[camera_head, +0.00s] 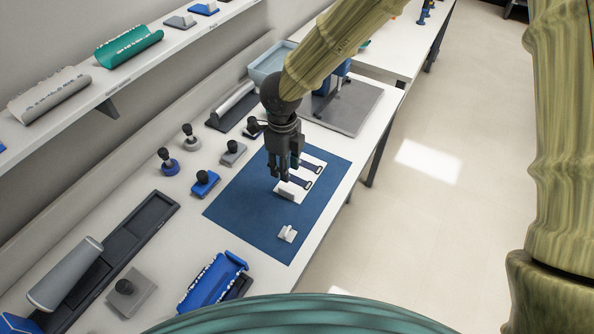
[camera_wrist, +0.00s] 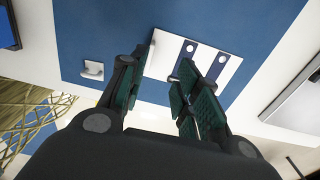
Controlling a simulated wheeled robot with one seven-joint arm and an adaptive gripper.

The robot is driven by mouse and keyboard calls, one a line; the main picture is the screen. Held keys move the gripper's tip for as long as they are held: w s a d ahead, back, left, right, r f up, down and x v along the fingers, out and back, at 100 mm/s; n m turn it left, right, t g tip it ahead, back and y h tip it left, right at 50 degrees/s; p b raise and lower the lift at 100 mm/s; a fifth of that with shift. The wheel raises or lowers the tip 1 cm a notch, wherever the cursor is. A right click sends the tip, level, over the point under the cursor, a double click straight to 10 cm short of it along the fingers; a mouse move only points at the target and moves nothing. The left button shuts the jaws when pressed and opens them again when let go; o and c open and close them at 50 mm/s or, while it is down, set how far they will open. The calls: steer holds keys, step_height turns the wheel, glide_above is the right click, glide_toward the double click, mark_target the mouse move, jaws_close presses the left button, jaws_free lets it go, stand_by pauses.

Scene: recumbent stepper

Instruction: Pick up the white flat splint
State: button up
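The white flat splint (camera_head: 311,164) lies on the blue mat (camera_head: 237,209), with two dark straps across it. A small raised white piece is at its near end. In the wrist view the splint (camera_wrist: 220,72) shows beyond and partly behind my right-hand finger. My gripper (camera_head: 285,173) points down over the splint and hides part of it in the head view. In the wrist view my gripper (camera_wrist: 160,72) has its fingers apart, with nothing held between them. I cannot tell the exact height above the splint.
A small white block (camera_head: 287,234) sits on the mat nearer the front. Blue and grey handled tools (camera_head: 205,183) stand left of the mat. A grey board (camera_head: 345,106) lies beyond it, beside a pale blue bin (camera_head: 271,62). A wall shelf (camera_head: 180,40) runs along the left. The floor at right is clear.

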mark_target(283, 189)
steer(key=shift+s+f+p, duration=0.3)
steer(key=shift+s+f, duration=0.65)
steer(key=shift+s, duration=0.45)
steer(key=w+f, duration=0.2)
steer(key=shift+w+a+f+p, duration=0.1)
steer(key=shift+f+p, duration=0.2)
steer(key=shift+f, duration=0.25)
steer(key=shift+s+a+f+p, duration=0.3)
steer(key=shift+s+f+p, duration=0.1)
steer(key=shift+s+p, duration=0.2)
steer(key=shift+w+f+p, duration=0.15)
steer(key=shift+w+f, duration=0.05)
steer(key=shift+f, duration=0.5)
steer(key=shift+w+f+p, duration=0.15)
steer(key=shift+f, duration=0.55)
steer(key=shift+s+r, duration=0.15)
steer(key=shift+s, duration=0.1)
steer(key=shift+w, duration=0.15)
jaws_close()
